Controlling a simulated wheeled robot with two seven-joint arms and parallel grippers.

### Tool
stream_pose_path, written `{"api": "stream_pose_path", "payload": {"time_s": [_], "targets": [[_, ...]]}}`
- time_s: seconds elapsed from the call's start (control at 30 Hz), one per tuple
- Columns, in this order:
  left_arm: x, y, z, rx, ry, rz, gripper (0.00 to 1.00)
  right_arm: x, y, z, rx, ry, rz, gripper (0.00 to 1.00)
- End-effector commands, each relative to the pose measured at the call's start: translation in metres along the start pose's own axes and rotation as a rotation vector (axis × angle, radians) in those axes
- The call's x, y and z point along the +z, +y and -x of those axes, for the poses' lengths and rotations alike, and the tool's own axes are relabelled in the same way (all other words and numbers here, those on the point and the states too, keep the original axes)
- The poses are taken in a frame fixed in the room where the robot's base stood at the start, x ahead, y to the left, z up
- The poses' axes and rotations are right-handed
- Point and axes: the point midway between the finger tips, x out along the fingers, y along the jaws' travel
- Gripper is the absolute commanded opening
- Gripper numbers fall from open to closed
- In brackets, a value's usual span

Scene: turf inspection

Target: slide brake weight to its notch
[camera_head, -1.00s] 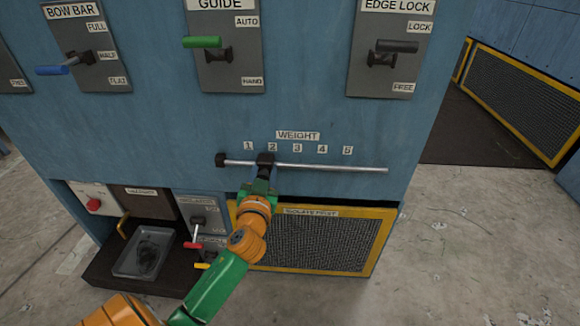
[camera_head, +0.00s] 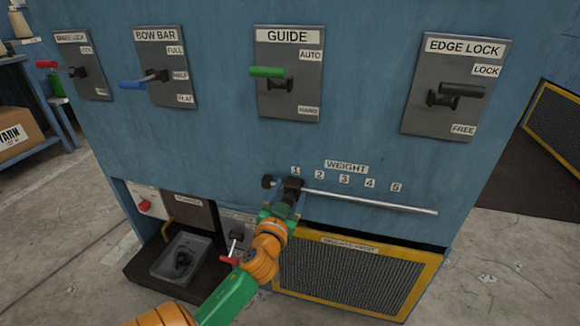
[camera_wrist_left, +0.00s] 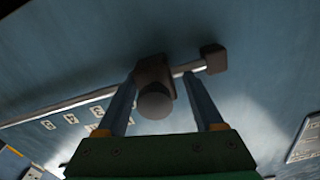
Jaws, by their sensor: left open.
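The brake weight (camera_head: 292,186) is a dark block with a round knob on a horizontal steel rod (camera_head: 370,201). It sits below the number 1 plate (camera_head: 295,170), near the dark stop (camera_head: 268,181) at the rod's left end. My left gripper (camera_head: 289,197) is at the weight, partly hiding its lower side. In the left wrist view its open fingers (camera_wrist_left: 160,95) stand either side of the weight (camera_wrist_left: 154,72) and its knob. One finger is close against the block; the other has a gap. I cannot tell whether they touch. My right gripper is not in view.
Above are levers on grey plates: guide (camera_head: 268,71), edge lock (camera_head: 461,91) and bow bar (camera_head: 150,78). Below right is a yellow-framed mesh panel (camera_head: 360,275). Below left, a grey tray (camera_head: 165,270) stands on a dark ledge. The rod right of the weight is clear.

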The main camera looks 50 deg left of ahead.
Motion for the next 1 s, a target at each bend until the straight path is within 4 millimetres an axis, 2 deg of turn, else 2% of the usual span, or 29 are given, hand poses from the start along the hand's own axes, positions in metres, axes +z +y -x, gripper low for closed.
{"api": "stream_pose_path", "payload": {"time_s": [0.07,0.17,0.3,0.4,0.87,0.97,1.0], "targets": [[0.001,0.000,0.007,0.001,-0.003,0.002,0.69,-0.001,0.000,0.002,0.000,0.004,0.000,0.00],[0.000,-0.001,0.028,-0.002,-0.006,0.003,0.69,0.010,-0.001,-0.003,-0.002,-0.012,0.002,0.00],[0.001,-0.001,0.057,-0.002,-0.005,0.002,0.69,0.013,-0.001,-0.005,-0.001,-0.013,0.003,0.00],[0.001,-0.001,0.068,-0.002,-0.004,0.000,0.69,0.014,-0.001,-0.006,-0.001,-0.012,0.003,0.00],[0.002,0.000,0.071,0.000,-0.006,-0.001,0.69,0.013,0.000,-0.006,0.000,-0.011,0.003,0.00],[0.029,0.012,0.071,0.029,-0.083,-0.004,0.69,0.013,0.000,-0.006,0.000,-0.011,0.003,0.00],[0.052,0.024,0.072,0.057,-0.149,-0.010,0.69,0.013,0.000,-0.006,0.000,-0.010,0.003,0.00]]}}
